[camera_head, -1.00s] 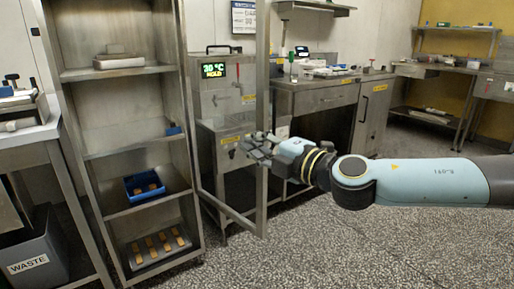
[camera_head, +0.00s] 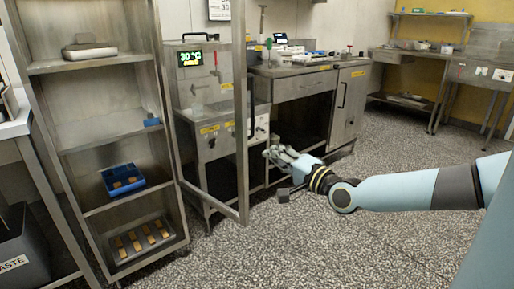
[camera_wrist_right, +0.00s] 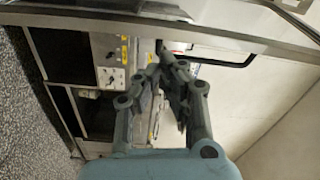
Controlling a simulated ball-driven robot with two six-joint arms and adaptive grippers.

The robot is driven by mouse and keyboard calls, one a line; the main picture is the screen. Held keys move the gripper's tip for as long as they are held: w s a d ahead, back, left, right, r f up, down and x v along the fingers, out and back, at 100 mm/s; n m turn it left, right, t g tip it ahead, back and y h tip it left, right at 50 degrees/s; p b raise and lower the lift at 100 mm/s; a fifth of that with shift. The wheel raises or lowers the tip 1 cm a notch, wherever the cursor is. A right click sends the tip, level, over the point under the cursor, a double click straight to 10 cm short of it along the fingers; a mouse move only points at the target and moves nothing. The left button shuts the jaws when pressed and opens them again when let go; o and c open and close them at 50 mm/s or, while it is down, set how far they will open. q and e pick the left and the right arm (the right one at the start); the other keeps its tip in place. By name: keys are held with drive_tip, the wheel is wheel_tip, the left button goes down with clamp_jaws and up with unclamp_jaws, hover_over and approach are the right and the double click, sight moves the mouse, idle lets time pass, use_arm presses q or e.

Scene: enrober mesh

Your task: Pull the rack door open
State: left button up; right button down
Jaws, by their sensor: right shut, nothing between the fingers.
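The steel rack (camera_head: 165,130) stands at the left. Its framed door stands swung open, its outer upright (camera_head: 242,150) to the right of the shelves. The open rack front shows the shelves. My right gripper (camera_head: 268,152) is just right of this upright, shut and empty, apparently clear of it. In the right wrist view the closed fingers (camera_wrist_right: 168,72) point at a long metal frame member (camera_wrist_right: 200,37) across the top, which looks like the door's. A dark bar (camera_wrist_right: 225,63) beside the fingertips may be its handle; contact is unclear. My left gripper is out of view.
Shelves hold a blue tray (camera_head: 122,180) and a dark tray of bars (camera_head: 145,240). A machine with a display (camera_head: 190,58) stands behind the door, a steel workbench (camera_head: 300,88) beyond. Speckled floor (camera_head: 300,245) is free in front. A waste bin (camera_head: 30,245) is at lower left.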

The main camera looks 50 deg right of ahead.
drive_tip(key=s+d+f+m+g+h, duration=0.1)
drive_tip(key=d+f+m+h, duration=0.1)
drive_tip(key=d+m+h, duration=0.15)
drive_tip(key=w+b, duration=0.2)
drive_tip(key=w, duration=0.7)
drive_tip(key=shift+w+y, duration=0.3)
drive_tip(key=shift+y, duration=0.15)
drive_tip(key=shift+d+r+m, duration=0.1)
drive_tip(key=shift+m, duration=0.15)
